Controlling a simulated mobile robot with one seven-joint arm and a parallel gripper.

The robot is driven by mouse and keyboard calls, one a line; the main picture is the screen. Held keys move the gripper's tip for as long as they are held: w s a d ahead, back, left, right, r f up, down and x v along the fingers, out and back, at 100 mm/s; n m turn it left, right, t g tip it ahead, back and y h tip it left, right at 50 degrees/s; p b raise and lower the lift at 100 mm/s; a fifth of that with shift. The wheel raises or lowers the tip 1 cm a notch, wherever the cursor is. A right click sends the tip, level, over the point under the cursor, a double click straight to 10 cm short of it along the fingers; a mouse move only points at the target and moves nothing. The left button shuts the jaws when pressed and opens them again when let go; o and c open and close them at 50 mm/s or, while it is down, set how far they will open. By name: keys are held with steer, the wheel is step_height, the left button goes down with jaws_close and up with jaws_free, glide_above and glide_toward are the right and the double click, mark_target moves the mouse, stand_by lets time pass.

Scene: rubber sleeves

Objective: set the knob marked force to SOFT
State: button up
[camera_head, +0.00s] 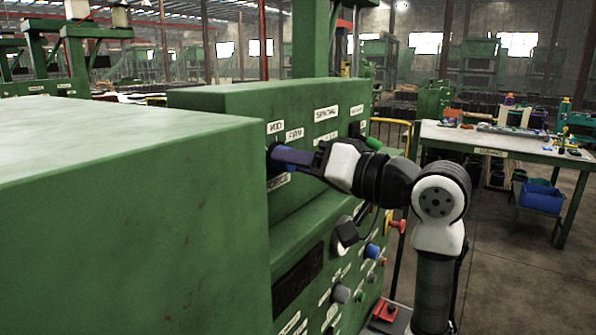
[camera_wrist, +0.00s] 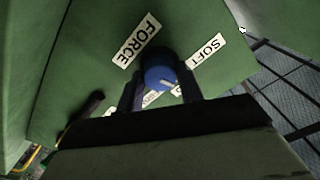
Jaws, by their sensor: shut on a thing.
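The force knob is blue with a short white mark and shows in the wrist view (camera_wrist: 158,76). My gripper (camera_wrist: 166,84) is shut on it, with a dark finger on each side. The white mark lies right of the knob's middle; I cannot tell exactly which label it points to. The FORCE label (camera_wrist: 136,41) is at its upper left and the SOFT label (camera_wrist: 206,51) at its upper right. Other labels below it are partly hidden by my gripper. In the head view my gripper (camera_head: 284,158) reaches the green machine's face, beside the MID label (camera_head: 276,127) and FIRM label (camera_head: 295,134).
The green machine (camera_head: 130,220) fills the left. Its lower panel carries other knobs, including a grey one (camera_head: 341,294) and a blue one (camera_head: 373,251), below my arm. A red-handled part (camera_head: 397,225) sticks out at the right. A workbench (camera_head: 480,138) stands beyond open floor.

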steer(key=shift+f+n+b, duration=0.1)
steer(key=shift+n+b, duration=1.35)
steer(key=shift+n, duration=1.85)
steer(key=o, duration=1)
